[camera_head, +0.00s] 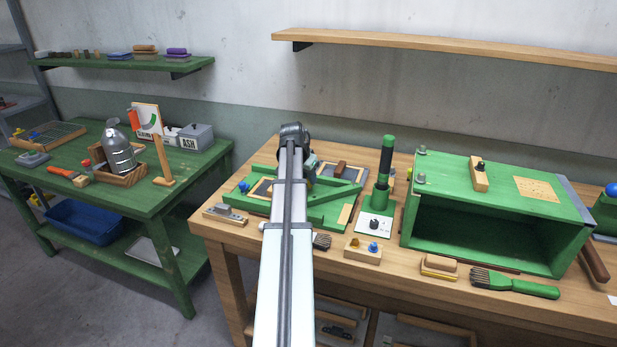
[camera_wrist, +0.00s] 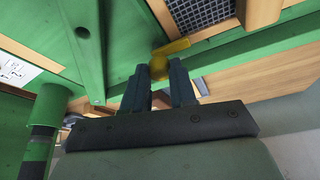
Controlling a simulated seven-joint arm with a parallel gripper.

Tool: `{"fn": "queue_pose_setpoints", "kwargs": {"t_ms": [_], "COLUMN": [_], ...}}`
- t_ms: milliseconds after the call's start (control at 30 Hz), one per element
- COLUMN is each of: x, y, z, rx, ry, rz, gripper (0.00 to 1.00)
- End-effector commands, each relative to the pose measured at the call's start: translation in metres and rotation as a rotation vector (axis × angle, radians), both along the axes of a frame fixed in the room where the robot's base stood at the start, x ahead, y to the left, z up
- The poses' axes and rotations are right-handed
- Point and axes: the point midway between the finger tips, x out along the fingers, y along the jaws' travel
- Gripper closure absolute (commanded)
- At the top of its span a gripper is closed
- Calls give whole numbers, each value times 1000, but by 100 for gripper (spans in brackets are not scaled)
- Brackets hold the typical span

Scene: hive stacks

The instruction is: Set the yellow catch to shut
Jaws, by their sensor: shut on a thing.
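The yellow catch (camera_wrist: 172,48) shows in the wrist view on the edge of a green wooden frame (camera_wrist: 235,45), with its lever angled up to the right. My gripper (camera_wrist: 159,75) is shut on the catch's lower part, with one dark finger on each side of it. In the head view the green frame (camera_head: 330,212) lies on the wooden bench behind my arm. My arm hides the catch and my fingertips there.
A large green box (camera_head: 490,185) is further right.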

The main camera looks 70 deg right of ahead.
Motion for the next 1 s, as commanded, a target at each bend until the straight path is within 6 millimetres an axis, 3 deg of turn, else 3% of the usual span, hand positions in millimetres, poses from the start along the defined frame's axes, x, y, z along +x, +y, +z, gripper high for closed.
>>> {"fn": "queue_pose_setpoints", "kwargs": {"t_ms": [500, 533, 800, 1000], "x": [0, 0, 0, 0], "y": [0, 0, 0, 0], "z": [0, 0, 0, 0], "rx": [1, 1, 1, 1], "ry": [-1, -1, -1, -1], "rz": [-18, -18, -17, -17], "gripper": [100, 72, 48, 48]}}
